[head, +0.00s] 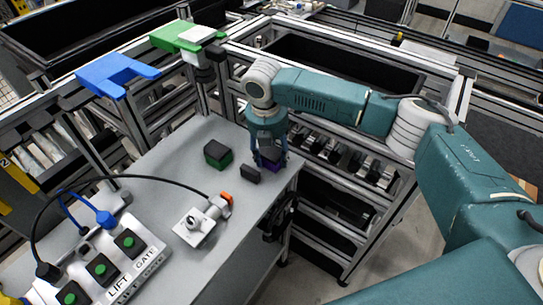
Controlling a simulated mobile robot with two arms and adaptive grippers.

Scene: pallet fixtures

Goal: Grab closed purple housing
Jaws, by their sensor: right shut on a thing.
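The purple housing (271,166) is at the right edge of the grey table, with a dark top and a purple lower part. My right gripper (270,160) points down over it and is shut on it, with a finger on either side. The fingers partly hide the housing. I cannot tell whether it touches the table. My left gripper does not show.
A green housing with a dark top (218,154) and a small black block (250,174) stand close by on the table (165,170). A metal fixture with an orange end (200,222) and a button panel (110,262) are nearer. Blue (117,73) and green (183,37) fixtures stand behind.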

